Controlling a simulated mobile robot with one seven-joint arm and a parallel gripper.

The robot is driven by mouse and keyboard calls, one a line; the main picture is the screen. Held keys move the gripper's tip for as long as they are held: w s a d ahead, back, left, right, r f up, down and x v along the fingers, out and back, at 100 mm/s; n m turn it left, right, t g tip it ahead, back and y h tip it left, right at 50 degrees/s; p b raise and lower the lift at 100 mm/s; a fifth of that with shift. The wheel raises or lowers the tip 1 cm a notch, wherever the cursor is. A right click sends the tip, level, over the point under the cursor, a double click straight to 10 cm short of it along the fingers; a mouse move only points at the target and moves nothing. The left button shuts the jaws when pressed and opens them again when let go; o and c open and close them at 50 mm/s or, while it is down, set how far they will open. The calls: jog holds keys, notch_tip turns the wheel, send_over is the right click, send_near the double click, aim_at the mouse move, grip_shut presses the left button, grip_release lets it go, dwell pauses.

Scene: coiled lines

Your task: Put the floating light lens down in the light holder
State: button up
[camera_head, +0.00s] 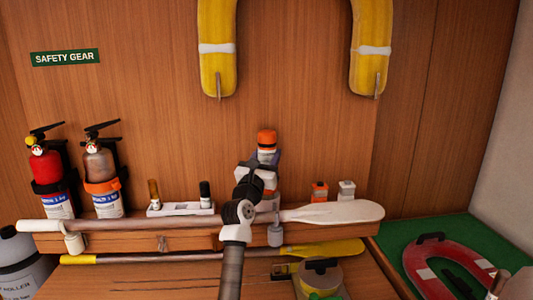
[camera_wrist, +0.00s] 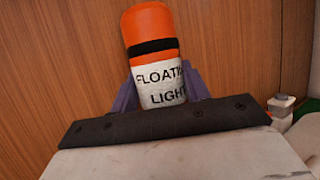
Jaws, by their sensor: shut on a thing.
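The floating light lens is an orange-topped cylinder (camera_head: 266,136) with a black band and a white "FLOATING LIGHT" label. It also shows in the wrist view (camera_wrist: 148,24), slightly tilted in that picture. My gripper (camera_head: 267,157) is shut on it, with purple fingers on both sides of the white label in the wrist view (camera_wrist: 158,88). The lens is in front of the wood wall, above the middle of the shelf. My arm and hand cover the shelf under it. I cannot make out the light holder for certain; it may be hidden there.
Two fire extinguishers (camera_head: 46,170) stand at the left of the shelf. A white rack (camera_head: 180,209) with two small upright pieces is left of my arm. Small orange (camera_head: 320,191) and white (camera_head: 346,190) items stand right. A paddle (camera_head: 330,213) lies along the shelf front.

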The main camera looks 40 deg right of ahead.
jog(key=shift+f+b, duration=0.9)
jog(key=shift+f, duration=1.05)
jog(key=o, duration=1.4)
jog(key=shift+o, duration=0.2)
jog(key=shift+f, duration=0.2)
jog(key=p+v, duration=0.2)
jog(key=v, duration=1.1)
jog(key=shift+s+a, duration=0.25)
jog(key=shift+a, duration=0.05)
jog(key=shift+f, duration=0.1)
